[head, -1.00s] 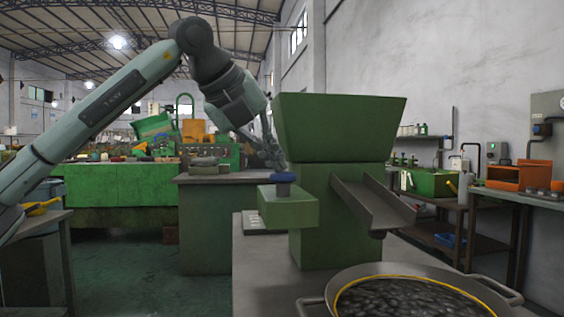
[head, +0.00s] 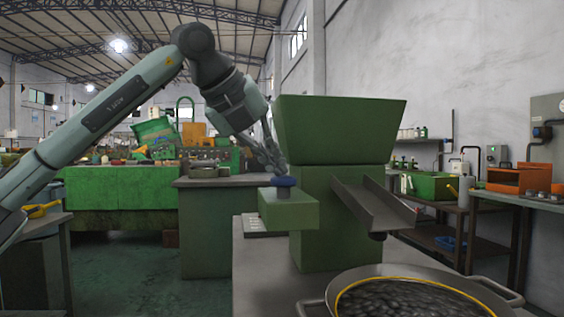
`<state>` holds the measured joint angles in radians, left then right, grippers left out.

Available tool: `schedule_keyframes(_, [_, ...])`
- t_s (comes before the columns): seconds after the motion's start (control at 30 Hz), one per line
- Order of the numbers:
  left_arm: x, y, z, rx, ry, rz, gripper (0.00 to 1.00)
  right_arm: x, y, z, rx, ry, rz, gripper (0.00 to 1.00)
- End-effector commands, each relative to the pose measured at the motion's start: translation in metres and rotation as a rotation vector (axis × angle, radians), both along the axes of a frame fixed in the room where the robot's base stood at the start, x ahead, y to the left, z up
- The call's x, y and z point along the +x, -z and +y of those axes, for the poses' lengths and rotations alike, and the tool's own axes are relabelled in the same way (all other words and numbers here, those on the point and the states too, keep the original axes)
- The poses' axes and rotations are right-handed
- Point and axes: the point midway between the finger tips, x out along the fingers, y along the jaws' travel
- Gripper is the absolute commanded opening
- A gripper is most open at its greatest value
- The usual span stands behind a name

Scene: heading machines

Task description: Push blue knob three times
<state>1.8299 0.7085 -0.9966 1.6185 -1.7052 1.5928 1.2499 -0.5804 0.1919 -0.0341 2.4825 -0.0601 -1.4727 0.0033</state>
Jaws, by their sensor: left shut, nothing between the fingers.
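The blue knob (head: 284,182) sits on a short grey stem on top of the green box (head: 290,211), which juts from the left side of the green machine (head: 328,222). My left gripper (head: 279,170) comes in from the upper left and points down at the knob. Its fingers are shut and empty, and the tips are right at the knob's top. They look to be touching it, though a small gap cannot be ruled out. My right gripper is not in view.
A green hopper (head: 338,130) tops the machine, with a sloping metal chute (head: 372,204) at its right. A large pan (head: 320,299) of dark pieces stands at the front of the grey table (head: 255,275). A workbench (head: 205,182) stands behind.

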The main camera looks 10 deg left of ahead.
Motion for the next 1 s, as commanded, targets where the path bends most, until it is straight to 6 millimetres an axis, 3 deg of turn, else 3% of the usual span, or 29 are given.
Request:
schedule_keyframes(0.17, [0.001,0.004,-0.001,0.005,0.002,0.01,0.0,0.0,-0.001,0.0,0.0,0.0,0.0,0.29])
schedule_keyframes(0.73, [0.0,-0.055,0.0,0.0,-0.001,0.002,0.0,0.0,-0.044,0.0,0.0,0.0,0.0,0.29])
schedule_keyframes(1.0, [0.0,-0.06,0.0,-0.001,-0.001,-0.001,0.0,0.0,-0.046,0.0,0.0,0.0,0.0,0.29])
